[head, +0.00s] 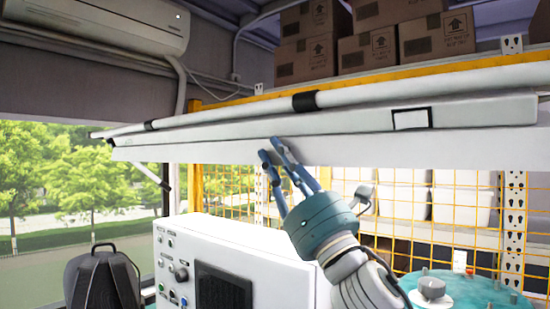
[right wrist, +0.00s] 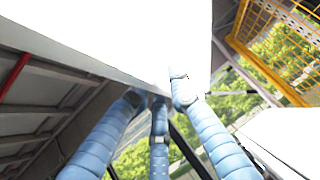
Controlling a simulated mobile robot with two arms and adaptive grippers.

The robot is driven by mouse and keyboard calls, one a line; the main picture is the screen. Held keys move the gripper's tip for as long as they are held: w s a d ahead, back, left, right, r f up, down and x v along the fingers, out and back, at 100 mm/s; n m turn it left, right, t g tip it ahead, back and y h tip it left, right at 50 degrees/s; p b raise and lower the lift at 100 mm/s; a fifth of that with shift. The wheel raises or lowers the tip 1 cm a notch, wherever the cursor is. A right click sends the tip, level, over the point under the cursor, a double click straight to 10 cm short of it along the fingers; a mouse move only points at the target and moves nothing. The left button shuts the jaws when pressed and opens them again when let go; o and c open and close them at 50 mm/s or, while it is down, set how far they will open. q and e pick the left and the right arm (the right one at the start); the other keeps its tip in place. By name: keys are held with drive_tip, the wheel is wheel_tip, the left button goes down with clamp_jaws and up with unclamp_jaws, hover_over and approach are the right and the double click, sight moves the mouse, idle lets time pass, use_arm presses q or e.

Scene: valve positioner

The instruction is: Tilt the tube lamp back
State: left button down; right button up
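The tube lamp (head: 320,124) is a long white fixture running across the head view, with a thin white tube (head: 230,112) held by dark clips along its top. It slopes up toward the right. Its white underside fills the top of the right wrist view (right wrist: 130,40). My right gripper (head: 272,148) is at the lamp's lower face, left of its middle. Its blue fingers are straight, with gaps between the tips, and nothing shows gripped between them. In the right wrist view the fingertips (right wrist: 158,92) lie at the lamp's edge; I cannot tell whether they touch. My left gripper is out of view.
A white control box (head: 215,255) with knobs stands below the lamp. A yellow wire-mesh shelf with cardboard boxes (head: 375,40) and white bins (head: 405,195) is behind. A teal round unit (head: 460,290) stands lower right, a black backpack (head: 103,280) lower left.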

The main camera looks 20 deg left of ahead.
drive_tip(key=shift+w+d, duration=0.1)
drive_tip(key=shift+d+f, duration=0.1)
drive_tip(key=shift+f, duration=0.1)
drive_tip(key=v, duration=1.1)
drive_tip(key=shift+s, duration=0.35)
drive_tip(key=shift+d+f, duration=0.1)
drive_tip(key=shift+f, duration=0.1)
